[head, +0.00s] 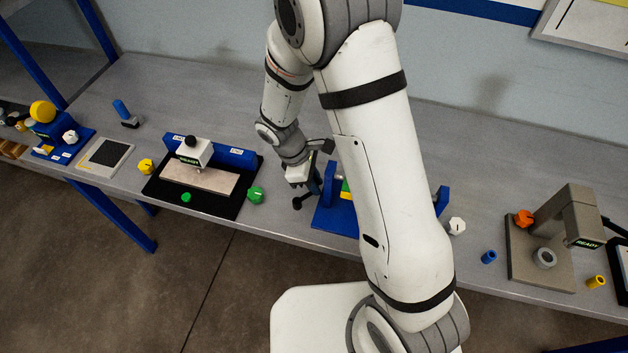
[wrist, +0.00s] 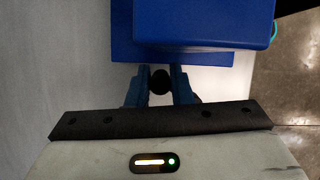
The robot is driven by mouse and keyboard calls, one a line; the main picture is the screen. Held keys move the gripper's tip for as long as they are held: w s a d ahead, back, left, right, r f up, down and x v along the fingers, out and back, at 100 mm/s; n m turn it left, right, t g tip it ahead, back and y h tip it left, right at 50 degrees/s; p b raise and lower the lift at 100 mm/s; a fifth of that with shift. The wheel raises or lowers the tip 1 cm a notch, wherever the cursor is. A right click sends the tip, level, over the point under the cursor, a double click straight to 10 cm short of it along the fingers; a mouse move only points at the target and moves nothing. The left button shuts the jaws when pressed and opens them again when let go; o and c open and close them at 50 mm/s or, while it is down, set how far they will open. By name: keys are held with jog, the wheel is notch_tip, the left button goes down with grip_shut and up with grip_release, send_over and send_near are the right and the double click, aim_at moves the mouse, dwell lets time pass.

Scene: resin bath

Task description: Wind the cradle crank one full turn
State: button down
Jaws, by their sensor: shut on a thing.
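The blue cradle (head: 335,220) stands on the bench with blue uprights at both ends, and my arm covers its middle. Its black crank (head: 298,203) is at the left end, partly hidden by my gripper. My gripper (head: 313,184) is at that left end, beside the left upright. In the wrist view my gripper's blue fingers (wrist: 160,88) are shut on the dark round crank handle (wrist: 160,76). The blue cradle body (wrist: 185,50) fills the upper part of that view, just beyond the fingertips.
A green knob (head: 256,195) and a black-based fixture (head: 227,207) stand left of the crank. A white knob (head: 457,226), a blue peg (head: 489,257) and a grey press (head: 573,225) are to the right. The bench's back strip is mostly clear.

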jog(key=shift+s+d+m+g, duration=0.15)
jog(key=shift+s+m+g, duration=0.15)
jog(key=shift+m, duration=0.4)
jog(key=c, duration=1.3)
grip_release()
jog(key=b+v, duration=0.1)
jog(key=v, duration=0.6)
jog(key=shift+r, duration=0.35)
